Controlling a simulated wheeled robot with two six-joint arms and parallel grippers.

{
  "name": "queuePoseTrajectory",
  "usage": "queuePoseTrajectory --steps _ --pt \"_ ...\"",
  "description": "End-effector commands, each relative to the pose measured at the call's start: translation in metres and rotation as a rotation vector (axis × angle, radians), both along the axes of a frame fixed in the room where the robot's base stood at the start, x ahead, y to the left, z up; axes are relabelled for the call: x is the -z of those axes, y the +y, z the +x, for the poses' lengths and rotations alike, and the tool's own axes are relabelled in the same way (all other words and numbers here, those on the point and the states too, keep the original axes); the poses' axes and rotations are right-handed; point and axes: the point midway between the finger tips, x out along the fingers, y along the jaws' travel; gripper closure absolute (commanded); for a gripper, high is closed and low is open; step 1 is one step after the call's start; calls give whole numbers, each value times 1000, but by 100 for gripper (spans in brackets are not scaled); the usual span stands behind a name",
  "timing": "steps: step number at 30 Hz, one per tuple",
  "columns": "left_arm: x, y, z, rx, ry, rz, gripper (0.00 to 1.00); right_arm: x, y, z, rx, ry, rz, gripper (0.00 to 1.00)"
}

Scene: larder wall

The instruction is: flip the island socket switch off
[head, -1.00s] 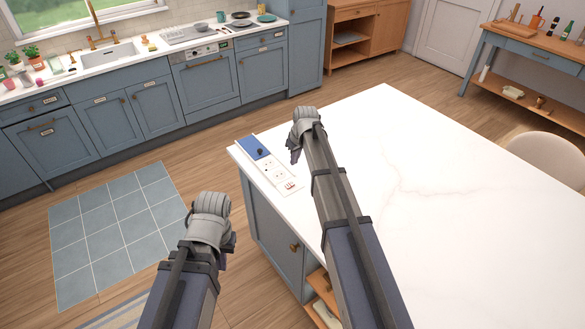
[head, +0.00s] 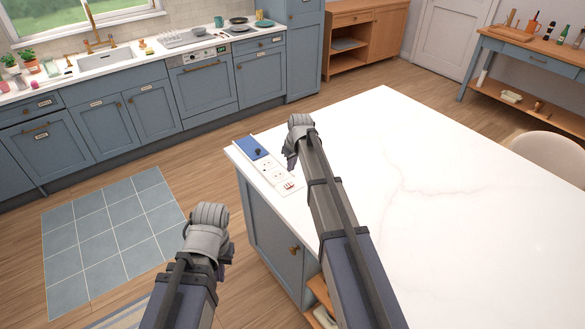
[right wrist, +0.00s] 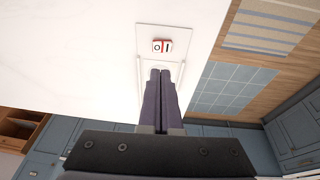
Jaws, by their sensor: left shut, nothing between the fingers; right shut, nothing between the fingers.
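The island socket switch (head: 289,184) is a small red and white rocker at the near end of a socket strip (head: 268,166) on the island's left edge. In the right wrist view the rocker (right wrist: 162,46) shows a white face with O on the left and I on the right, with red around it. I cannot tell which side is pressed in. My right gripper (head: 289,163) is shut and empty over the strip; its fingertips (right wrist: 160,72) appear just below the rocker in the wrist view, apart from it. My left gripper (head: 221,267) is shut and empty, left of the island.
The white island top (head: 440,190) is clear to the right of the strip. A blue panel with a dark knob (head: 257,151) is at the strip's far end. A chair (head: 548,155) stands at the right. A blue tiled mat (head: 110,235) lies on the floor at left.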

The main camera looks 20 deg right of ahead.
Motion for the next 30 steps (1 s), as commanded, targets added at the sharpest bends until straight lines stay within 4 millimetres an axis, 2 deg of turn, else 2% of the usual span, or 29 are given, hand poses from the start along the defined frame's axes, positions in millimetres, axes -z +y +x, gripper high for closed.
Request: queuePoseTrajectory --steps 1,8,15,30 --pt "16 0 0 0 0 0 100 16 0 4 0 0 0 100" --pt "49 0 0 -2 0 0 100 48 2 13 0 0 0 100" --pt "76 0 0 -3 0 0 100 76 -3 14 1 0 0 100" --pt "80 0 0 -2 0 0 100 80 -5 15 2 4 8 100"
